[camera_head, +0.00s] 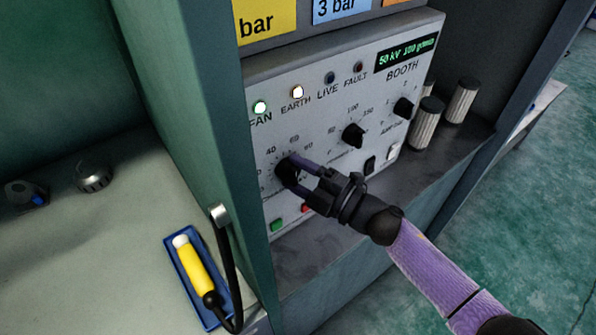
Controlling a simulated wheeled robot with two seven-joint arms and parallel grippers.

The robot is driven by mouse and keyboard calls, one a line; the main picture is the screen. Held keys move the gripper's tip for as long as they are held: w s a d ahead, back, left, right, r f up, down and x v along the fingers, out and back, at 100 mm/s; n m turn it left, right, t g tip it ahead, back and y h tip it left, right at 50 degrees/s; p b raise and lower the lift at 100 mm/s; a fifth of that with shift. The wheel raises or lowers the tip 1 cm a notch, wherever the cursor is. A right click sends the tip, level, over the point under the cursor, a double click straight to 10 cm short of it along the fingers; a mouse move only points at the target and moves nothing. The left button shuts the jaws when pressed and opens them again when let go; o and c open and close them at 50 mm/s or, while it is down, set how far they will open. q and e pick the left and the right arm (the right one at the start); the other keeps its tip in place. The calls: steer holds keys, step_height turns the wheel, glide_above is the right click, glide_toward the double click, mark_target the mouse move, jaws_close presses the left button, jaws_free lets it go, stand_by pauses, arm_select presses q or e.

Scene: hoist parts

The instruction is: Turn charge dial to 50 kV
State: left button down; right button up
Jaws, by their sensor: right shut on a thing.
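The charge dial (286,170) is a black knob at the left of the light grey booth control panel (310,115), with a kV scale around it showing 40 and 60. My right gripper (290,169) is shut on this dial, its fingers coming in from the right. The fingers hide part of the knob and scale, so I cannot read its pointer. The green display (407,51) at the panel's upper right reads 50 kV and 100, with small unit text. My left gripper is not in view.
Two more black knobs, a middle one (353,135) and a right one (404,107), sit on the panel. A green button (278,225) and a red button (305,208) are below. A yellow-handled tool (195,266) lies in a blue tray (178,257) at left. Ribbed cylinders (427,122) stand right.

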stand_by(0.4)
steer(key=o, duration=1.3)
steer(key=v, duration=1)
